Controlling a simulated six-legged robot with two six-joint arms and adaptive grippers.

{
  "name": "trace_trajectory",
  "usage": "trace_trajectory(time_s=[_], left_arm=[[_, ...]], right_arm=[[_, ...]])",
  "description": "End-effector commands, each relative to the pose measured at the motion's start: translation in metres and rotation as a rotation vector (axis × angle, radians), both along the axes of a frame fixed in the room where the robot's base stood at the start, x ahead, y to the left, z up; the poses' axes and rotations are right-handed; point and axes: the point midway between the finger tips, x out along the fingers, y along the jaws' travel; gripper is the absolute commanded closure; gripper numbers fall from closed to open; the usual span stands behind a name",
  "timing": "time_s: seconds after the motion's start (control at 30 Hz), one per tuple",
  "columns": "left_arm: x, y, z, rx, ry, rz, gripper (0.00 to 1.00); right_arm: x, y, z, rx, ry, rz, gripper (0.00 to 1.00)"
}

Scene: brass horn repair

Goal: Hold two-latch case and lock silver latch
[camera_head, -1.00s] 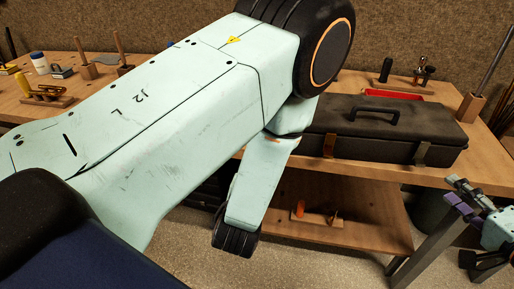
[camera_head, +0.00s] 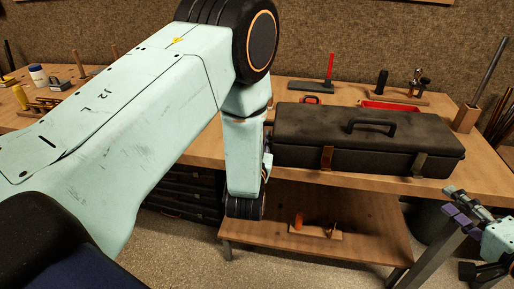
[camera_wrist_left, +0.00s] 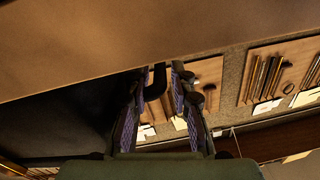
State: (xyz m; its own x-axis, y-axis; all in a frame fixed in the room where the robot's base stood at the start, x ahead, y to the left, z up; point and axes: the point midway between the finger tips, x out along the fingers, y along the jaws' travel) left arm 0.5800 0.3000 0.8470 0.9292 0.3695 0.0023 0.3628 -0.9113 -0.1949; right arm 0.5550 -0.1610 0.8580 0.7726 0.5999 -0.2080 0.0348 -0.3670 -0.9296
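The two-latch case (camera_head: 300,128) is a long dark box lying shut on the workbench, with a black handle (camera_head: 372,123) on its lid. A brass latch (camera_head: 327,158) hangs on the left of its front and the silver latch (camera_head: 419,164) on the right. I cannot tell if either is locked. My left gripper is mostly hidden behind my left forearm near the case's left end. In the left wrist view the left gripper (camera_wrist_left: 157,100) is open, its fingers apart. My right gripper (camera_head: 450,202) is open and empty, right of and below the silver latch, apart from the case.
The workbench (camera_head: 484,178) holds a red tray (camera_head: 390,106), a red-handled tool (camera_head: 330,68) and a wooden block with a rod (camera_head: 466,117) behind or beside the case. A lower shelf (camera_head: 370,240) bears a small wooden rack. Tool boards (camera_wrist_left: 280,72) hang on the wall.

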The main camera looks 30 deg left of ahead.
Motion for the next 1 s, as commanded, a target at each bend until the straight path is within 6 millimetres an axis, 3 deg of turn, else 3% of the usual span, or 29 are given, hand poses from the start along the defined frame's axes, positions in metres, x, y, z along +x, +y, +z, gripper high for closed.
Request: trace_trajectory(time_s=[0.2, 0.53, 0.83, 1.0], left_arm=[[0.018, 0.008, -0.001, -0.001, 0.002, 0.0, 0.76], [0.022, 0.008, -0.001, 0.0, 0.002, -0.001, 0.76], [0.021, 0.008, -0.001, 0.0, 0.002, -0.001, 1.0], [0.021, 0.008, -0.001, 0.0, 0.002, -0.001, 1.0]], right_arm=[[0.0, 0.0, 0.0, 0.0, 0.0, 0.0, 0.62], [0.0, 0.0, 0.0, 0.0, 0.0, 0.0, 0.62], [0.0, 0.0, 0.0, 0.0, 0.0, 0.0, 0.62], [0.0, 0.0, 0.0, 0.0, 0.0, 0.0, 0.62]])
